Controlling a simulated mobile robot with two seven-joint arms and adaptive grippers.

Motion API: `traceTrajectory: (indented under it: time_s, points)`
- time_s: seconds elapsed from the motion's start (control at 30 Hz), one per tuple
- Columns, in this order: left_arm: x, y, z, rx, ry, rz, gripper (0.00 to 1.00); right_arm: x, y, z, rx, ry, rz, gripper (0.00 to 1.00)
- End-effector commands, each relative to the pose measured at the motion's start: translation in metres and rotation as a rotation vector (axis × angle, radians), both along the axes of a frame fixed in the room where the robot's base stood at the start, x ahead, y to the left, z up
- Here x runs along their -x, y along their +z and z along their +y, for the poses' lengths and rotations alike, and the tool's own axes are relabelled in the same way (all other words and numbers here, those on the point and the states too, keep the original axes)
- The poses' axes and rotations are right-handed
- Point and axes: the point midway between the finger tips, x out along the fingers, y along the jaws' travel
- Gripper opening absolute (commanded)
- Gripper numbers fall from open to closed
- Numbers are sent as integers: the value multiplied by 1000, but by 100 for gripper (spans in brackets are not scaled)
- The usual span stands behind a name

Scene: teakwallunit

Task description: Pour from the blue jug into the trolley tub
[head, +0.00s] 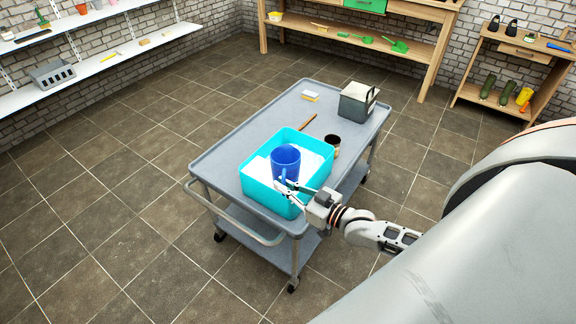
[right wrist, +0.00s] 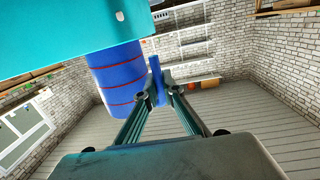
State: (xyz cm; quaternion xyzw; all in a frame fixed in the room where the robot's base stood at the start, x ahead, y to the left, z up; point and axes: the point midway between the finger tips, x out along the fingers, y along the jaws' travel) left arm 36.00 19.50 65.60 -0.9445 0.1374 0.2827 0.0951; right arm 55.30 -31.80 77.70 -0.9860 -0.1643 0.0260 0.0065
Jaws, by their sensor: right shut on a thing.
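The blue jug (head: 286,155) is over the turquoise trolley tub (head: 258,178) and looks roughly upright, its open top showing. My right gripper (head: 284,186) comes in from the right at the tub's near side and is shut on the jug's handle. In the right wrist view the jug (right wrist: 120,80) has red lines around it, and its handle (right wrist: 157,80) stands between the fingertips (right wrist: 160,93). The tub (right wrist: 70,30) fills the upper left there. I cannot tell whether the jug's base touches anything. My left gripper is not in view.
The tub stands on the near end of a grey trolley (head: 235,130). A dark cup (head: 332,145), a brown stick (head: 307,123), a grey box (head: 357,103) and a sponge (head: 310,96) are also on it. Shelves (head: 110,62) line the walls. The floor around is clear.

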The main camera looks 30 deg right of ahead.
Motion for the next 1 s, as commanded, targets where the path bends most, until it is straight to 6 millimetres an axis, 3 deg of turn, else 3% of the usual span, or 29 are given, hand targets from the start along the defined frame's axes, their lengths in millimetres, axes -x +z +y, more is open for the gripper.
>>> traceTrajectory:
  time_s: [0.03,0.27,0.57,1.0]
  points:
    - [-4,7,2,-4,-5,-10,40,-4,9,-2,2,0,-10,0]
    - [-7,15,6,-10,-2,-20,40,-4,15,-2,4,1,-14,0]
    - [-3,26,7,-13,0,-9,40,-4,41,-2,40,2,-65,0]
    - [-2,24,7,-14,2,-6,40,-4,40,-2,42,2,-69,0]
